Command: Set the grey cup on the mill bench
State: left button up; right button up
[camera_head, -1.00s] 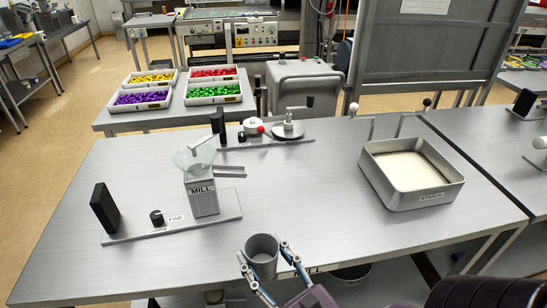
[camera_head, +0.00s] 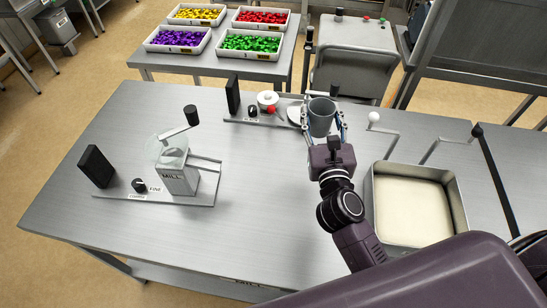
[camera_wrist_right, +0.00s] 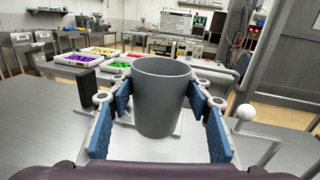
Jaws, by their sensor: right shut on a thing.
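The grey cup (camera_head: 321,117) is upright between the fingers of my right gripper (camera_head: 322,128), which is shut on it. It also fills the middle of the right wrist view (camera_wrist_right: 160,97), with blue finger pads (camera_wrist_right: 116,110) on either side. The cup is over the far part of the mill bench (camera_head: 245,215), in front of a round plate device that it partly hides. I cannot tell whether its base touches anything. The mill (camera_head: 177,172) stands on the left part of the bench. My left gripper is not in view.
A metal tray of starch (camera_head: 415,207) is to the right of my right arm. A panel with a red knob and a white roll (camera_head: 268,101) lies at the bench's back. Four-colour candy trays stand on a table (camera_head: 220,66) behind. The bench's middle is clear.

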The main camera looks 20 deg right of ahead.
aim_at(319, 128)
jog(key=shift+w+r, duration=0.15)
jog(key=shift+w, duration=0.2)
jog(key=f+b, duration=0.1)
jog(key=f, duration=0.3)
jog(key=f+b, duration=0.1)
jog(key=f, duration=0.1)
jog(key=shift+d+f+b, duration=0.1)
jog(key=shift+d+b, duration=0.25)
jog(key=shift+w+f+b, duration=0.1)
jog(key=shift+f+b, duration=4.5)
jog(key=shift+f, duration=2.25)
jog(key=shift+a, duration=0.1)
jog(key=o, duration=1.2)
jog(key=shift+f, duration=0.15)
